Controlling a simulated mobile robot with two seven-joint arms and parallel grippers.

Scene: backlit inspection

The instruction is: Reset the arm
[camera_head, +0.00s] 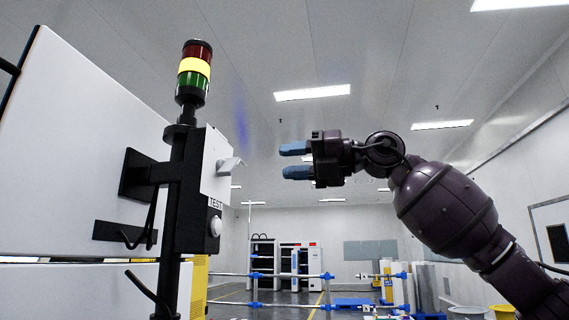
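My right arm comes in from the lower right of the head view. Its gripper (296,160) points left at mid-height, with two blue fingertips held apart and nothing between them. My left gripper is not in view.
A signal tower (194,72) with red, lit yellow and green sections tops the black post. A large white panel (85,140) fills the left side. Blue-jointed rails (290,276) and cabinets stand farther back.

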